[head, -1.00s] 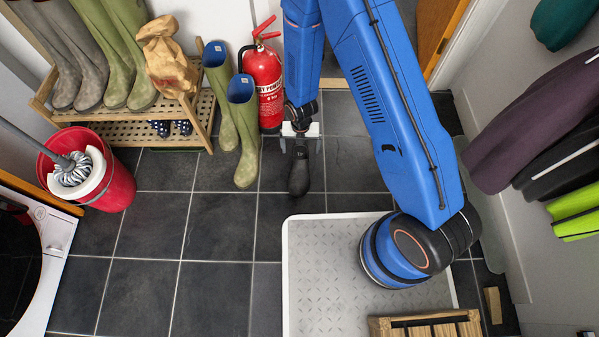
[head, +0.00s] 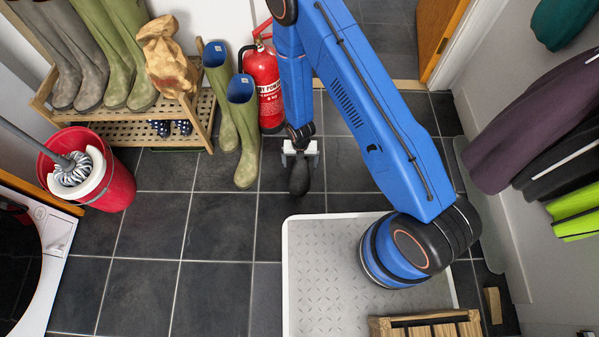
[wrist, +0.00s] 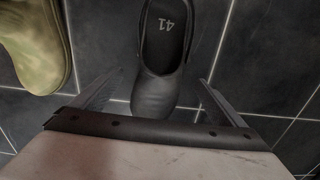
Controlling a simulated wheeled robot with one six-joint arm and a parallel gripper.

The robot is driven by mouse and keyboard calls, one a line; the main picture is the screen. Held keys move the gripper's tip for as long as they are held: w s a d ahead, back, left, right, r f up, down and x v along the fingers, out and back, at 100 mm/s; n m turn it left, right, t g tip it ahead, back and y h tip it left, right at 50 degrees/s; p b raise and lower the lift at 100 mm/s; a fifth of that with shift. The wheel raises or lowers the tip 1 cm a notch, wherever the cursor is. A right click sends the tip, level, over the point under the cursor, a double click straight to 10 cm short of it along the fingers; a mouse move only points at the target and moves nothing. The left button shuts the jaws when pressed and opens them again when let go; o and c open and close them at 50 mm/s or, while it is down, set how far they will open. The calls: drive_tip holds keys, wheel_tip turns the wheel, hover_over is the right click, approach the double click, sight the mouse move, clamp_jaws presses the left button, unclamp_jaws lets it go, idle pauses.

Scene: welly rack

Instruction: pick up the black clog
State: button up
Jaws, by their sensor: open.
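The black clog (head: 299,178) lies on the dark tiled floor just beyond the pale tray, toe toward the tray in the head view. In the wrist view the clog (wrist: 160,70) shows its open heel and an insole marked 41, with its toe toward my gripper. My gripper (head: 300,160) is above the clog, pointing down. In the wrist view my gripper (wrist: 152,88) is open, with one finger on each side of the clog's toe and a gap on both sides. The far part of the clog is cut off by the wrist view's top edge.
Green wellies (head: 246,135) stand left of the clog, one also showing in the wrist view (wrist: 35,45). A red fire extinguisher (head: 264,85) stands behind. The pale tray (head: 310,262) lies in front. A wooden rack (head: 130,128) and red bucket (head: 115,188) are left. Floor tiles between are clear.

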drive_tip(key=shift+s+a+f, duration=0.1)
drive_tip(key=shift+s+f, duration=0.1)
drive_tip(key=shift+f, duration=0.5)
drive_tip(key=shift+s+f, duration=0.15)
drive_tip(key=shift+f, duration=0.55)
drive_tip(key=shift+s+a+f, duration=0.1)
drive_tip(key=shift+s+f, duration=0.1)
drive_tip(key=shift+f, duration=1.3)
drive_tip(key=shift+c, duration=0.6)
drive_tip(key=c, duration=1.1)
drive_tip(key=shift+r, duration=0.1)
